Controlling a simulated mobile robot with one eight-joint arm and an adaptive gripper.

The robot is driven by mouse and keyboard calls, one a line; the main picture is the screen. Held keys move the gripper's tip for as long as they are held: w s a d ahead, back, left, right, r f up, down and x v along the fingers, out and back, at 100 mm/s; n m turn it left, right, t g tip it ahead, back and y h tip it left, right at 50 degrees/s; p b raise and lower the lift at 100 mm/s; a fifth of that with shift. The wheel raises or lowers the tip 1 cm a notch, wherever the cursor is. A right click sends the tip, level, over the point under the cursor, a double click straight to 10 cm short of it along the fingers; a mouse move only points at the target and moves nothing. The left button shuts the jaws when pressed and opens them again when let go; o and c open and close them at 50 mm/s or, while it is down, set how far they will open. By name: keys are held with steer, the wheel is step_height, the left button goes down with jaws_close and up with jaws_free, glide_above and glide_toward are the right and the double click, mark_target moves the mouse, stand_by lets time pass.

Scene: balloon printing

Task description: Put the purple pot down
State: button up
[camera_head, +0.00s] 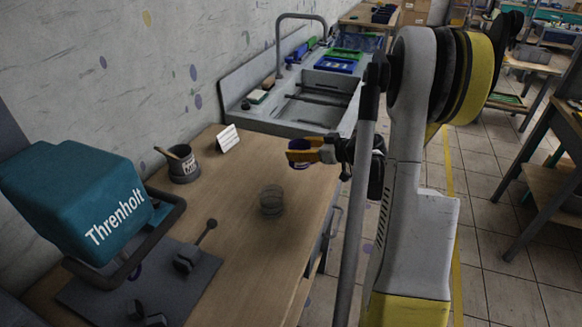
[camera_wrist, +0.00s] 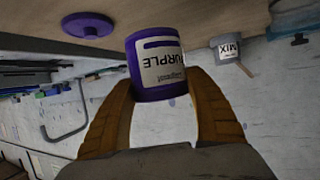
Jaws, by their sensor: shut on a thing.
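The purple pot (camera_wrist: 148,62), with a white "PURPLE" label, is between the two orange fingers of my gripper (camera_wrist: 160,82) in the wrist view, which looks upside down. In the head view my gripper (camera_head: 297,152) is shut on it above the right side of the wooden table (camera_head: 240,252), and only a little purple (camera_head: 299,165) shows at the fingertips. The pot looks upright. I cannot tell whether its base touches the table. A round purple lid-like disc (camera_wrist: 88,25) lies on the table in the wrist view.
A dark pot with a stick (camera_head: 184,168), marked "MIX" in the wrist view (camera_wrist: 230,50), and a white card (camera_head: 227,139) are at the back. A teal "Threnholt" machine (camera_head: 85,205) stands left. A sink (camera_head: 300,110) adjoins behind.

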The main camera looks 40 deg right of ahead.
steer(key=shift+w+a+f+b, duration=0.15)
steer(key=shift+w+a+f, duration=0.25)
steer(key=shift+w, duration=0.1)
steer(key=shift+w+a+f+b, duration=0.15)
steer(key=shift+w+a+f, duration=0.1)
steer(key=shift+w+f, duration=0.2)
step_height(320, 180, down, 4)
steer(key=shift+r+b, duration=0.1)
steer(key=shift+b, duration=0.9)
steer(key=shift+r, duration=0.15)
steer(key=o, duration=0.9)
steer(key=shift+f, duration=0.25)
steer(key=o, duration=0.4)
steer(key=shift+r, duration=0.2)
